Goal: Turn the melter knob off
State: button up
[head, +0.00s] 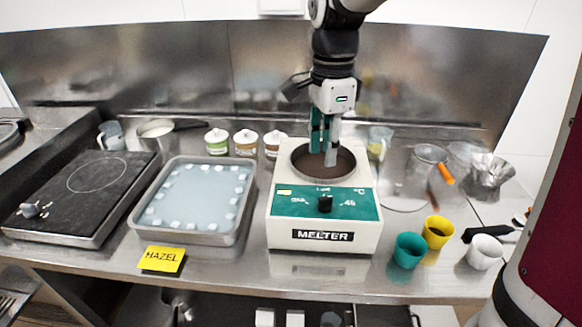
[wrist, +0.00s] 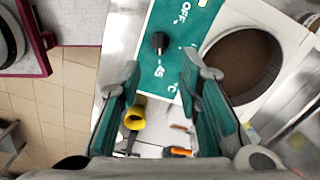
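The melter (head: 290,236) is a white box with a round well of brown contents (head: 340,165) on top and a green sloped panel (head: 284,208). Its black knob (head: 325,203) sits mid-panel, between the left-hand OFF mark and the 45 mark on the right. I cannot tell exactly where the knob points. My gripper (head: 324,152) hangs fingers-down in front of the well in the head view, apart from the knob. In the wrist view the gripper (wrist: 160,70) is open and empty, fingers wide apart, with the knob (wrist: 159,43) beyond the gap between the fingertips.
A tray of pale liquid (head: 247,187) and a hotplate (head: 112,202) stand left of the melter. A teal cup (head: 408,251), a yellow cup (head: 438,233) and a white cup (head: 485,252) stand at right. Several lidded jars (head: 245,143) stand behind. A yellow HAZEL card (head: 162,260) lies in front.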

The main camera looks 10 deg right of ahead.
aim_at(322, 198)
notch_tip(322, 198, down, 12)
jog(key=shift+d+f, duration=0.1)
jog(key=shift+f, duration=0.1)
dwell(0.4)
grip_shut()
